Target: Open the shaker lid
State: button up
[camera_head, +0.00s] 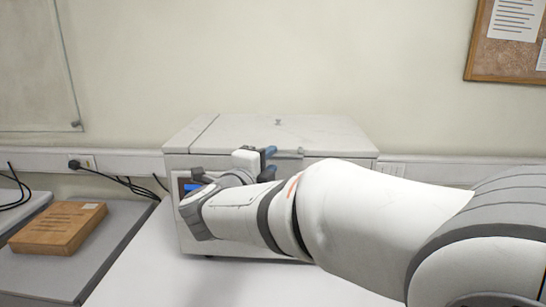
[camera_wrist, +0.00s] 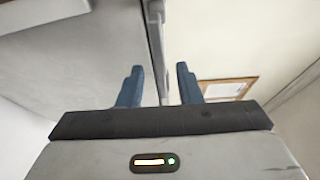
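The shaker (camera_head: 340,215) is a white box on the white table, with a flat lid (camera_head: 300,132) that lies closed on top. A small blue display shows at its front left, partly behind my arm. My gripper (camera_head: 270,161) is at the front of the shaker, close to the lid's front edge. Its two blue fingers are apart. In the wrist view my gripper (camera_wrist: 160,72) is open, and a narrow grey edge runs between the fingertips. I cannot tell whether either finger touches it. My arm hides much of the shaker's front.
A brown box (camera_head: 60,228) with a white label lies on a grey surface to the left. Black cables run to a wall socket (camera_head: 83,162) behind it. A cork board (camera_head: 510,52) hangs at the upper right. The white table (camera_head: 165,270) is clear at the front left.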

jog(key=shift+x, duration=0.85)
jog(key=shift+c, duration=0.4)
grip_shut()
